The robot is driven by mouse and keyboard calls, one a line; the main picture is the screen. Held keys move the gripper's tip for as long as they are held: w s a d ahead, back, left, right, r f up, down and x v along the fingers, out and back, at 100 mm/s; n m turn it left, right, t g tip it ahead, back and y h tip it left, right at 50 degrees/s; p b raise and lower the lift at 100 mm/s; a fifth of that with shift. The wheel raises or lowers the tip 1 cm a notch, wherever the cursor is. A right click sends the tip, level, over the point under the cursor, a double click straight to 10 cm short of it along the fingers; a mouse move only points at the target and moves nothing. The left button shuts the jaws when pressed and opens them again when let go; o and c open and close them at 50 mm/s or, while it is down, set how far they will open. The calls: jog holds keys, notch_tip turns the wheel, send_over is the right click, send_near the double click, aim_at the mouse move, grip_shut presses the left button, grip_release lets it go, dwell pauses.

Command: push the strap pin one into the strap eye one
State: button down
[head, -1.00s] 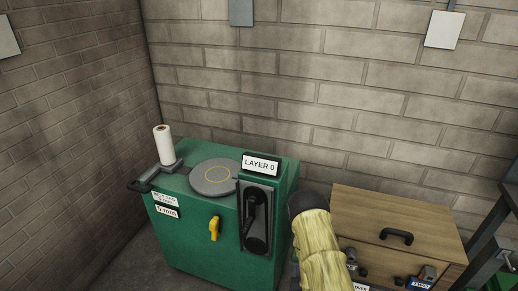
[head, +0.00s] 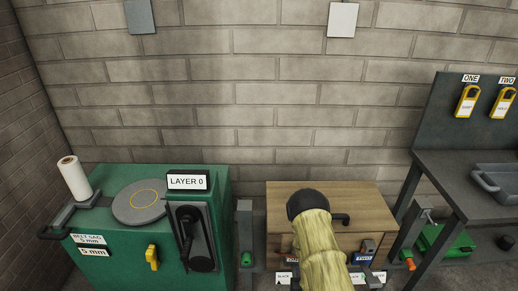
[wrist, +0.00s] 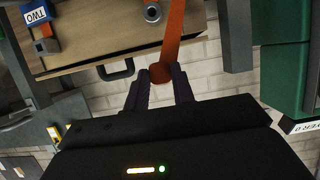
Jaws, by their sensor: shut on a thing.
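In the wrist view my gripper (wrist: 160,85) is shut on the rounded orange-brown end of an orange strap (wrist: 173,35), which looks like strap pin one. The strap runs up out of the frame. A small grey ring (wrist: 152,12) shows beside the strap near the top edge; I cannot tell whether it is strap eye one. In the head view my yellow-sleeved arm hides the gripper and the held piece. A blue block labelled TWO (wrist: 38,17) is at the upper left of the wrist view.
A wooden chest (head: 285,215) with a black handle stands behind my arm. A green machine (head: 115,255) labelled LAYER 0 is at left. A dark bench (head: 470,188) with yellow padlocks on its back panel and a grey tray is at right. A brick wall closes the back.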

jog(key=shift+d, duration=0.2)
notch_tip(320, 180, down, 14)
jog(key=b, duration=1.3)
jog(key=shift+r+b, duration=0.15)
jog(key=shift+b, duration=0.2)
notch_tip(320, 180, up, 10)
jog(key=w, duration=0.2)
jog(key=shift+w, duration=0.2)
